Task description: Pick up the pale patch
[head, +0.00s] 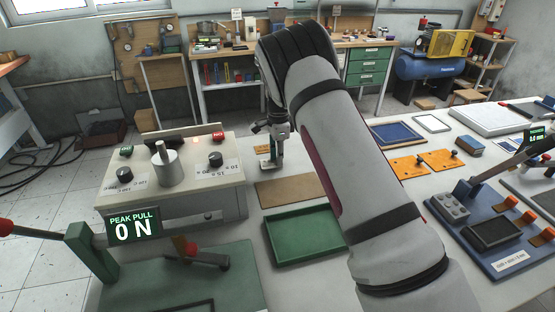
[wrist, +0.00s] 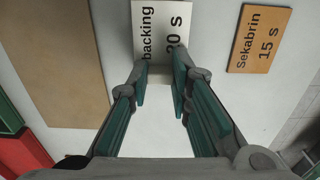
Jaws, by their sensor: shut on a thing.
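My gripper (wrist: 160,82) reaches over the pale table top in the wrist view, its green-padded fingers closed on a small pale piece (wrist: 159,76), seemingly the pale patch. In the head view my gripper (head: 270,163) points down behind the brown sheet (head: 290,190), beside the control box. The held piece cannot be made out there.
The control box (head: 170,175) with knobs stands left of my gripper. An empty green tray (head: 305,262) lies nearer. A "PEAK PULL 0 N" display (head: 134,225) stands at front left. Orange plates (head: 408,167), a blue tray (head: 397,132) and a blue fixture (head: 480,240) lie right.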

